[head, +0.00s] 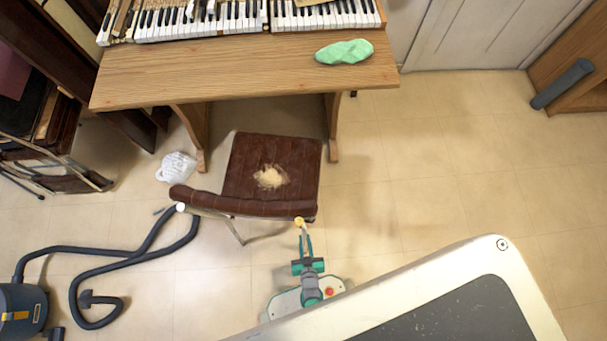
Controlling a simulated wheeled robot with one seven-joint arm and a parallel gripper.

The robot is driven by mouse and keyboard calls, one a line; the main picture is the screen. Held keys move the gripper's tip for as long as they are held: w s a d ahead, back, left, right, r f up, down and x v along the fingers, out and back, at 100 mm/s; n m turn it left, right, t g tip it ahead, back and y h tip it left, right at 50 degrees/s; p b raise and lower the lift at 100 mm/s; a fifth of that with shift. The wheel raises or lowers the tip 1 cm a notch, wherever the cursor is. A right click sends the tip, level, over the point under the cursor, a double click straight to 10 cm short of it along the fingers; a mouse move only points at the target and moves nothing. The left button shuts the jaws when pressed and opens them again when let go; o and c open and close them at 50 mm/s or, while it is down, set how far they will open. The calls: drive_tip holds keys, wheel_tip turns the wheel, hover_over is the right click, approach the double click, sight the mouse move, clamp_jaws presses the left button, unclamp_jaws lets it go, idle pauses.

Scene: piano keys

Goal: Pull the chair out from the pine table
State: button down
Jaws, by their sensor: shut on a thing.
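My gripper (303,230) is at the right end of the backrest, by a yellow end piece, and is shut on the chair there. The exact contact is small and hard to make out. The chair's legs are mostly hidden.
Several piano keyboards (200,22) and a green cloth (344,52) lie on the table. A white crumpled bag (176,167) and a vacuum hose (130,262) lie left of the chair. The vacuum (22,308) is lower left. Floor to the right is clear.

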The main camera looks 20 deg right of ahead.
drive_tip(key=s+a, duration=0.2)
drive_tip(key=s, duration=0.5)
drive_tip(key=shift+s+a, duration=0.2)
drive_tip(key=shift+s, duration=0.2)
idle(0.6)
drive_tip(key=c, duration=2.5)
unclamp_jaws()
drive_tip(key=shift+c, duration=0.2)
drive_tip(key=o, duration=1.2)
drive_tip(key=s, duration=0.3)
drive_tip(key=s+a, duration=0.1)
drive_tip(key=s, duration=0.2)
drive_tip(key=s+a, duration=0.1)
drive_tip(key=s, duration=0.2)
drive_tip(key=shift+s+a, duration=0.2)
drive_tip(key=shift+s, duration=0.1)
